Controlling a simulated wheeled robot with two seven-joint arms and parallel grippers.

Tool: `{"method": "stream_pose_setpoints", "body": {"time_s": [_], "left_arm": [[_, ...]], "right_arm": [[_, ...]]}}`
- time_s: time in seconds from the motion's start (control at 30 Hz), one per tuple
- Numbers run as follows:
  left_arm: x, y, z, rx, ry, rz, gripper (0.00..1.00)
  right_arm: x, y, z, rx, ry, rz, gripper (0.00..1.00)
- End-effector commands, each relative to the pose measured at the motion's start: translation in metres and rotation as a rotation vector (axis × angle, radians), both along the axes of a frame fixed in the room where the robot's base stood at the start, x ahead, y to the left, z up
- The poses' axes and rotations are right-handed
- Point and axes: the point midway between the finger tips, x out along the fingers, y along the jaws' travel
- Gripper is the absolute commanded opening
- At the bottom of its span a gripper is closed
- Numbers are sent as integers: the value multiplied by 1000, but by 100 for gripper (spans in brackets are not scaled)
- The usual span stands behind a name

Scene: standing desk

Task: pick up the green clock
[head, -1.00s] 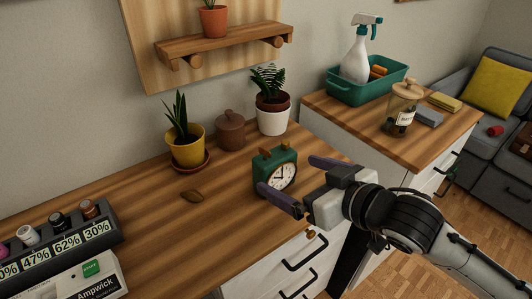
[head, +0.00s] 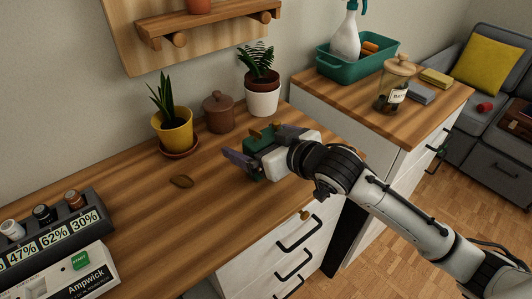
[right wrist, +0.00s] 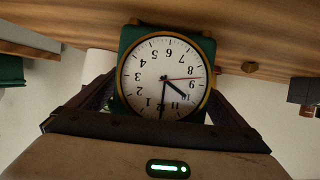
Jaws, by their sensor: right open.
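The green clock (head: 259,145) stands on the wooden desk, with a small part of its green body showing behind my right gripper (head: 255,143) in the head view. In the right wrist view the clock (right wrist: 165,78) appears upside down, with a white dial, a gold rim and a green case. My right gripper is open, with one purple-grey finger on each side of the clock. Whether the fingers touch the case cannot be told. My left gripper is not in view.
Behind the clock are a plant in a white pot (head: 262,102), a brown lidded jar (head: 218,113) and a plant in a yellow pot (head: 173,133).

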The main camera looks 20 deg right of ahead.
Motion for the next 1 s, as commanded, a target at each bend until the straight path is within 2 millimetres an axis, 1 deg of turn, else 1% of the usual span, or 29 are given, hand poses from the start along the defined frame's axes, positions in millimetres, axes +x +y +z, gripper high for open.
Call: {"method": "stream_pose_setpoints", "body": {"time_s": [0.17, 0.2, 0.27, 0.5, 0.67, 0.77, 0.87, 1.0], "left_arm": [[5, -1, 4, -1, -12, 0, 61], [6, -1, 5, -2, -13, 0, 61], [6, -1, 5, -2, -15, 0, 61], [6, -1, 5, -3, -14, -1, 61], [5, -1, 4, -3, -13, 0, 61], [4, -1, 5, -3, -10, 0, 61], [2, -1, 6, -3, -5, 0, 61], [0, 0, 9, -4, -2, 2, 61]], "right_arm": [[0, 0, 0, 0, 0, 0, 97], [0, 0, 0, 0, 0, 0, 90], [0, 0, 0, 0, 0, 0, 80], [0, 0, 1, 1, -3, 0, 40], [0, 0, 2, 1, -3, 0, 40], [0, 0, 7, 1, -4, 0, 40], [1, 0, 22, 2, -8, -1, 40], [1, 0, 51, 2, -9, 0, 40]]}}
